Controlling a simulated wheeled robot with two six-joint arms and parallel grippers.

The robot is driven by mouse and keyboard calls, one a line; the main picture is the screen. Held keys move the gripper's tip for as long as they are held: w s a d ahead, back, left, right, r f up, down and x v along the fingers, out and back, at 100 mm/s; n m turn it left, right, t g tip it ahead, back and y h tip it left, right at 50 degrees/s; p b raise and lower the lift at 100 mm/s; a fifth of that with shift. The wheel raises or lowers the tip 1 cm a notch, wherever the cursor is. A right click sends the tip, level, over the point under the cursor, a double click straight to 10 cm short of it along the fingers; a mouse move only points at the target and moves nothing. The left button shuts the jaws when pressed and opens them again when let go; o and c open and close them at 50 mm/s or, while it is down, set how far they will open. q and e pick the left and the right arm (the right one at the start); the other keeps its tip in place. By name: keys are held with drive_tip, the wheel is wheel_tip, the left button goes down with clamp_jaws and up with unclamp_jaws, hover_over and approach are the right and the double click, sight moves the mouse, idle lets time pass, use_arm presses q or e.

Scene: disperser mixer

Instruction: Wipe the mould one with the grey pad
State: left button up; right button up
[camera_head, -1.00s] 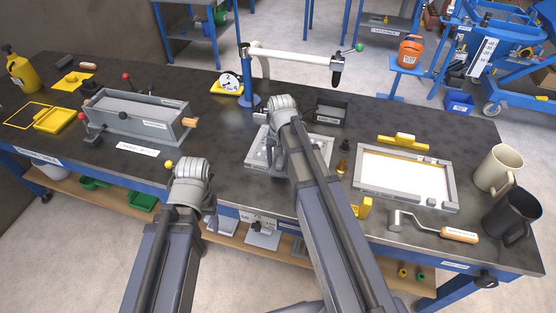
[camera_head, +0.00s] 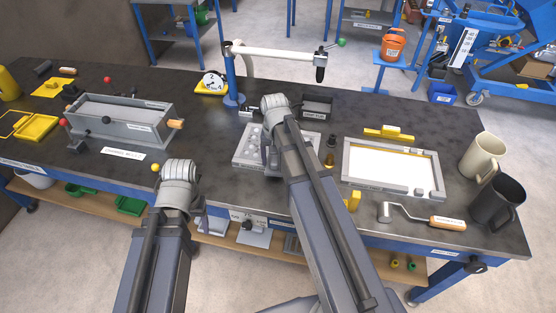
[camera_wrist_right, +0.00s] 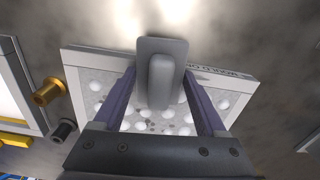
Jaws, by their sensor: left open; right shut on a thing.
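Mould one is a grey plate with rows of pale round spots; it lies flat on the bench, partly hidden by my right arm in the head view (camera_head: 243,158). In the right wrist view, mould one (camera_wrist_right: 80,62) shows part of its label along the far rim. My right gripper (camera_wrist_right: 160,78) is shut on the grey pad (camera_wrist_right: 150,46), a flat plate with a raised handle. The pad is over the mould's far part; I cannot tell if it touches. My left gripper (camera_head: 199,212) is open and empty near the bench's front edge, mostly hidden by its wrist.
A framed white screen (camera_head: 393,168) lies right of the mould, with small brass and dark parts between them. A grey trough (camera_head: 118,118) is at left. A blue post (camera_head: 231,80) stands behind the mould.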

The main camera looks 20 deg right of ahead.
sight(255, 163)
drive_tip(key=shift+w+a, duration=0.4)
drive_tip(key=shift+a, duration=0.25)
drive_tip(key=shift+w+a, duration=0.4)
drive_tip(key=shift+a, duration=0.2)
drive_tip(key=shift+a, duration=0.1)
drive_tip(key=shift+w+a, duration=0.6)
drive_tip(key=shift+a, duration=0.2)
drive_tip(key=shift+w+a, duration=0.6)
drive_tip(key=shift+a, duration=0.2)
wheel_tip(255, 163, up, 6)
drive_tip(key=p, duration=0.6)
drive_tip(key=shift+d, duration=0.1)
wheel_tip(255, 163, up, 3)
drive_tip(key=p, duration=0.3)
